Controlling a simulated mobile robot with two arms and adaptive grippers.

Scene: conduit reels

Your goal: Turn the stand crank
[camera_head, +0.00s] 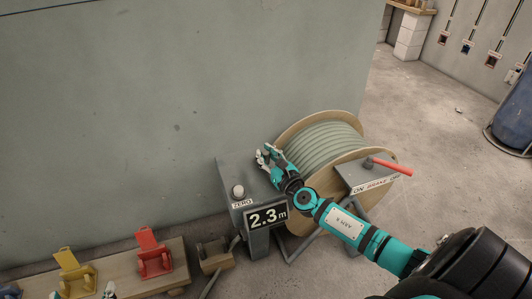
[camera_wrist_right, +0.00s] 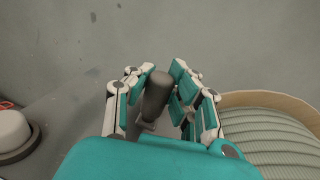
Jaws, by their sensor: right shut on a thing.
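My right gripper (camera_head: 266,157) reaches over the reel stand (camera_head: 228,178). In the right wrist view its fingers (camera_wrist_right: 160,92) are closed around a dark grey upright crank handle (camera_wrist_right: 156,96). In the head view the gripper hides most of the crank. The stand carries a large wooden reel (camera_head: 290,130) wound with grey-green conduit (camera_head: 325,145). A display (camera_head: 267,217) on the stand reads 2.3 m. Small fingertips of my left gripper (camera_head: 108,290) show at the bottom left edge. Its jaw state is unclear.
A pale round button (camera_head: 238,191) marked ZERO sits left of my right gripper. A red brake lever (camera_head: 390,167) sticks out on the right. Yellow (camera_head: 75,274) and red (camera_head: 153,256) holders stand on a wooden bench at lower left. A grey-green wall rises behind.

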